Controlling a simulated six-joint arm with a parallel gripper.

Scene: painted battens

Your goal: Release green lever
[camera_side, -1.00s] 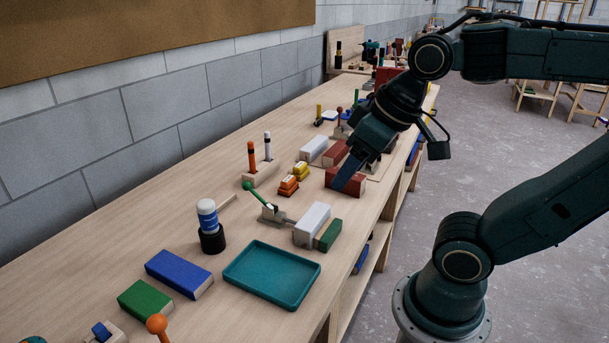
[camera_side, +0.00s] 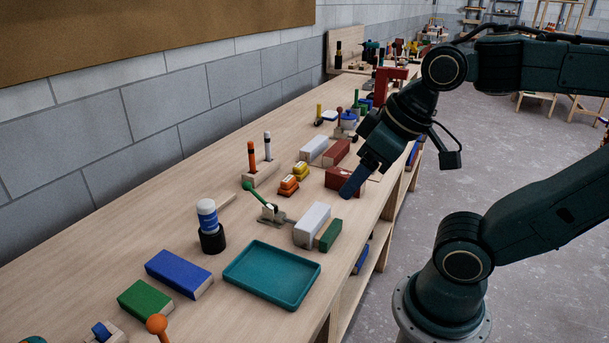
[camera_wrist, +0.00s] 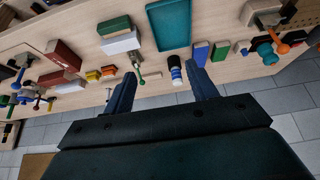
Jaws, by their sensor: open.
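The green lever (camera_side: 257,195) has a ball end and rises, tilted to the upper left, from a small clamp on the bench. It also shows in the wrist view (camera_wrist: 138,74). The clamp's metal arm reaches toward a white batten (camera_side: 312,221), which lies against a green batten (camera_side: 329,236); whether it presses on the white one I cannot tell. My gripper (camera_side: 352,188) is open and empty, apart from the lever, to its right in the side view and in front of a red batten (camera_side: 338,178). In the wrist view the lever appears between the two fingers (camera_wrist: 162,88).
A teal tray (camera_side: 272,297), a blue and white cylinder (camera_side: 208,220), orange and yellow blocks (camera_side: 288,186) and marker pens in a wooden holder (camera_side: 262,172) surround the lever. Blue (camera_side: 179,275) and green battens lie at the left.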

